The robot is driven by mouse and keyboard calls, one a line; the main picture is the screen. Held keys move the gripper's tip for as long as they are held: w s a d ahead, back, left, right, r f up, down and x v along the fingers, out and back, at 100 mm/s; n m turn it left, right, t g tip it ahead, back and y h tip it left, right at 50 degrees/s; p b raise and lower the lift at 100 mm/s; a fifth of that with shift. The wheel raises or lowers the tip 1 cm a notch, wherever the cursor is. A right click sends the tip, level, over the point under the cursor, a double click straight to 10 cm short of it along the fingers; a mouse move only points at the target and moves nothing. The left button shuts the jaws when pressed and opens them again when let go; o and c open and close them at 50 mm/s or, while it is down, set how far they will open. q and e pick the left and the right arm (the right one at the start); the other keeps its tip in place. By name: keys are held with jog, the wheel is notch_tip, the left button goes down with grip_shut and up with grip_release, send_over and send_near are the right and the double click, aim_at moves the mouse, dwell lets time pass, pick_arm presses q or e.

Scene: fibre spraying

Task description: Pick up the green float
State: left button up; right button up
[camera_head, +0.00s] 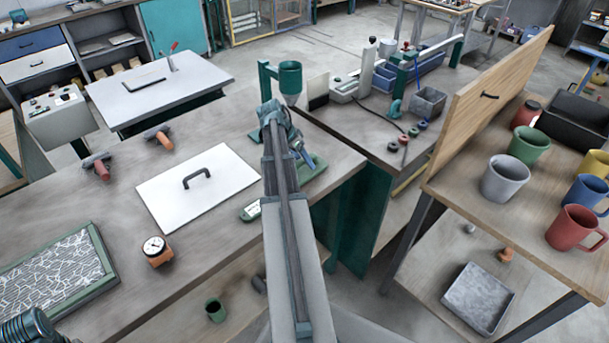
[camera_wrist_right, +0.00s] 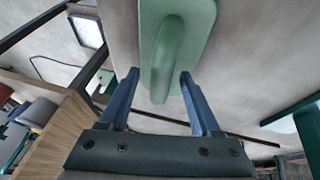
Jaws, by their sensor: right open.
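The green float (camera_head: 315,171) lies on the grey workbench, just beyond and right of my right gripper (camera_head: 302,155), which partly hides it. In the right wrist view the float (camera_wrist_right: 198,30) is at the top centre, a pale green plate with a raised bar handle (camera_wrist_right: 163,62). My right gripper (camera_wrist_right: 158,82) is open, with a blue finger on each side of the handle's near end in that picture. I cannot tell whether the fingers touch the float. My left gripper is not in view.
The workbench (camera_head: 215,232) also bears a white board with a black handle (camera_head: 158,203), a dial gauge (camera_head: 157,251), a small green-and-white device (camera_head: 250,211) and two orange-handled tools (camera_head: 160,137). A green funnel stand (camera_head: 290,78) stands behind the float. Mugs stand on the right table.

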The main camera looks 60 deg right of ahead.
jog(key=shift+d+f, duration=0.1)
jog(key=shift+f, duration=0.35)
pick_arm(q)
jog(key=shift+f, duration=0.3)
pick_arm(e)
jog(key=shift+s+r, duration=0.1)
grip_shut()
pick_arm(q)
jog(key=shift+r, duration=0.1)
pick_arm(e)
jog(key=shift+r, duration=0.15)
